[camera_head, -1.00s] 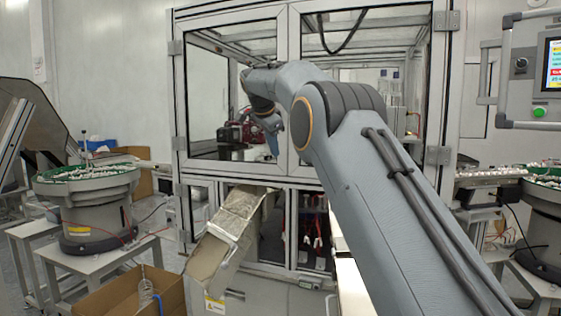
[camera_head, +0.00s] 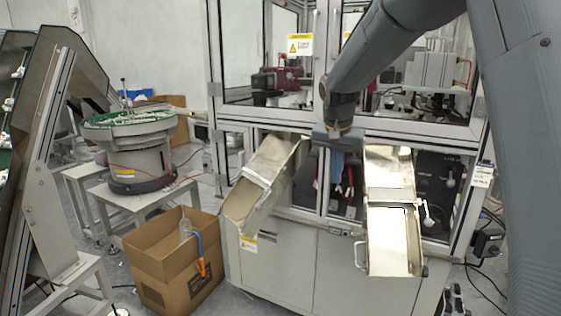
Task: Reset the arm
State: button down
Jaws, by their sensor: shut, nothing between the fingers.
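My arm comes in from the upper right and bends down in front of the cell. My gripper (camera_head: 338,152) hangs at its end, pointing down between the two metal chutes. It is shut and empty. The fingertips are small and hard to pick out against the dark cabinet opening behind them.
The left chute (camera_head: 245,203) and right chute (camera_head: 392,242) slope out of the framed assembly cell (camera_head: 216,88). A cardboard box (camera_head: 172,262) stands on the floor at left. A bowl feeder (camera_head: 135,158) and a slanted conveyor (camera_head: 40,165) stand further left. Floor shows in front of the box.

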jog(key=s+d+f+n, duration=0.1)
jog(key=s+f, duration=0.4)
jog(key=s, duration=0.5)
jog(key=s+d+f+n+g, duration=0.1)
jog(key=s+f, duration=0.4)
jog(key=s, duration=0.6)
jog(key=s+d+f+n+g+y, duration=0.1)
jog(key=s+f+n, duration=0.2)
jog(key=s, duration=0.8)
notch_tip(320, 180, down, 3)
jog(key=shift+d+r, duration=0.15)
jog(key=shift+d, duration=0.15)
jog(key=shift+s+d, duration=0.1)
jog(key=shift+d, duration=0.05)
